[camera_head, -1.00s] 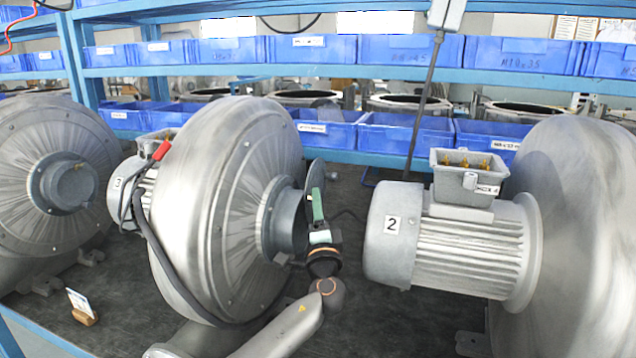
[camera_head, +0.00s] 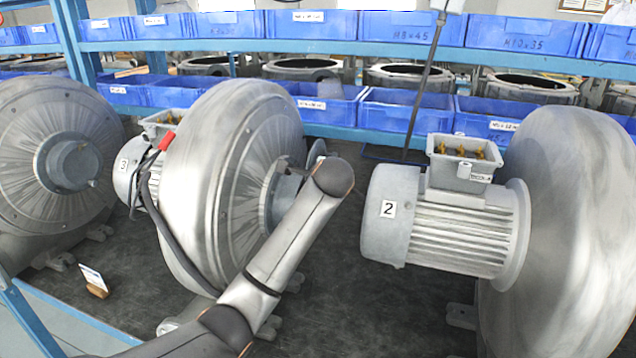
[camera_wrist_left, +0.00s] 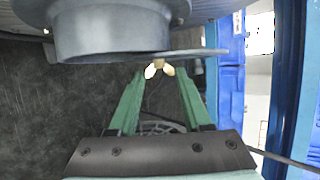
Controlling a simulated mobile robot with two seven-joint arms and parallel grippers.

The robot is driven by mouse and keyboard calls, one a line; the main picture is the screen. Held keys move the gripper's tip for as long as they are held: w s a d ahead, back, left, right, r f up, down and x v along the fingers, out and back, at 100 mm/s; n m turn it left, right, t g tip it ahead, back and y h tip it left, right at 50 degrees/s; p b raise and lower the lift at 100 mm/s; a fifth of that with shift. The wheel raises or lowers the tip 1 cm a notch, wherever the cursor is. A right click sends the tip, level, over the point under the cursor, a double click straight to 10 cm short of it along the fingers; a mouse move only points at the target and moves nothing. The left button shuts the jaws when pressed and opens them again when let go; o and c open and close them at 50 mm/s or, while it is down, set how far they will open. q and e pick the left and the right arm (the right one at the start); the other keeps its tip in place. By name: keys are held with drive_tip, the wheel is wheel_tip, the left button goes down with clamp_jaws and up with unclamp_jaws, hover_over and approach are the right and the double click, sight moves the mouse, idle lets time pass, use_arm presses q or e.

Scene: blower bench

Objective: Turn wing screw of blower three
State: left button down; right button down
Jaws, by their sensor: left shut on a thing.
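Blower three (camera_head: 228,165) is the grey round housing left of centre in the head view, with the label 3 on its motor (camera_head: 127,168). Its inlet pipe points right and is partly hidden by my left arm. In the left wrist view the inlet pipe (camera_wrist_left: 110,32) hangs at the top, with a thin flap plate (camera_wrist_left: 190,53) at its edge. The wing screw (camera_wrist_left: 158,66), with two pale wings, shows just below it. My left gripper (camera_wrist_left: 159,74) has its green fingers shut on the wing screw. In the head view that gripper is hidden behind my arm. My right gripper is not in view.
Blower two (camera_head: 445,225) stands to the right, and another blower (camera_head: 50,165) stands at the far left. A small card in a wooden holder (camera_head: 97,290) is at the front left. Blue bins (camera_head: 405,112) line the shelf behind. Dark bench (camera_head: 340,300) between the blowers is clear.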

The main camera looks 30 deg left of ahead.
use_arm(q)
drive_tip(key=shift+w+a+r+m+g+h, duration=0.15)
drive_tip(key=shift+m+g+h, duration=0.15)
drive_tip(key=shift+g, duration=0.55)
drive_tip(key=shift+w+d+r+m+g+h, duration=0.15)
drive_tip(key=shift+g+h, duration=0.2)
drive_tip(key=shift+g, duration=0.55)
drive_tip(key=shift+w+a+r+m+g+h, duration=0.15)
drive_tip(key=shift+m+g+h, duration=0.15)
drive_tip(key=shift+g, duration=0.55)
drive_tip(key=shift+f+g, duration=0.1)
drive_tip(key=shift+g, duration=0.3)
drive_tip(key=shift+c, duration=1.7)
unclamp_jaws()
